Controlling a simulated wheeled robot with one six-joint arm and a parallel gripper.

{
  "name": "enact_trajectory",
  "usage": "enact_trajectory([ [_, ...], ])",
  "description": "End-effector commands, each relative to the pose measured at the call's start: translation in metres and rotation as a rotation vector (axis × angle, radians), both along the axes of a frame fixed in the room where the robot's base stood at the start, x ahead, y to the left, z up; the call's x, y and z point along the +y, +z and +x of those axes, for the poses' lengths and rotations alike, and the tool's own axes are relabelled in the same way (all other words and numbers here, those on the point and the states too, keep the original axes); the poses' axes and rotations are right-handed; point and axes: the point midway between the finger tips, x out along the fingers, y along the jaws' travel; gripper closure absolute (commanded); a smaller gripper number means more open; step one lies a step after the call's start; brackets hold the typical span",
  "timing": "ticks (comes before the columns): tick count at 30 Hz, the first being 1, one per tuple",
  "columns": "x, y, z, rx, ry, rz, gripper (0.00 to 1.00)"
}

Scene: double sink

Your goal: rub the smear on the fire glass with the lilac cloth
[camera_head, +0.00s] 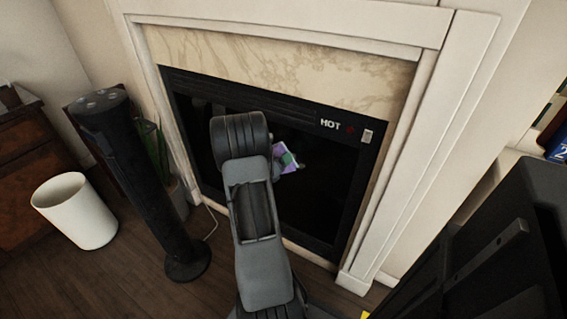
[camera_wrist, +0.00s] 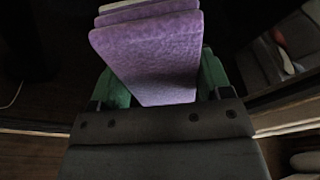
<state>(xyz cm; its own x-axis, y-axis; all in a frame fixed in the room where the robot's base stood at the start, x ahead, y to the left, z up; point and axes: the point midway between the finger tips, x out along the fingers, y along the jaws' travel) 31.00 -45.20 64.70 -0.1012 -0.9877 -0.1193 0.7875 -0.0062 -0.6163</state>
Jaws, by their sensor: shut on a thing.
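My gripper (camera_head: 288,159) has green fingers and is in front of the fire glass, right of my arm in the head view. It is shut on the lilac cloth (camera_head: 287,149), which looks like a folded pad. In the wrist view the cloth (camera_wrist: 150,50) sits between the green fingers of my gripper (camera_wrist: 162,80). The fire glass (camera_head: 320,195) is a dark pane in a black frame; my arm covers part of it. I cannot tell whether the cloth touches the glass. No smear can be made out on the dark pane.
The fireplace frame has a "HOT" label (camera_head: 330,124) and a small switch (camera_head: 367,136) at upper right. A black tower fan (camera_head: 135,180) and a white bin (camera_head: 77,212) stand left. A black piece of equipment (camera_head: 480,250) is at lower right.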

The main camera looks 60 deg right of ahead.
Motion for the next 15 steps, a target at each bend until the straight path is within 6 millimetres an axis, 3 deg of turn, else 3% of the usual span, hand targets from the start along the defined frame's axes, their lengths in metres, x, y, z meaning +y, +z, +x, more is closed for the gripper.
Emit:
enact_trajectory([
  [15,0.001,0.021,-0.001,0.000,0.000,-0.001,0.47],
])
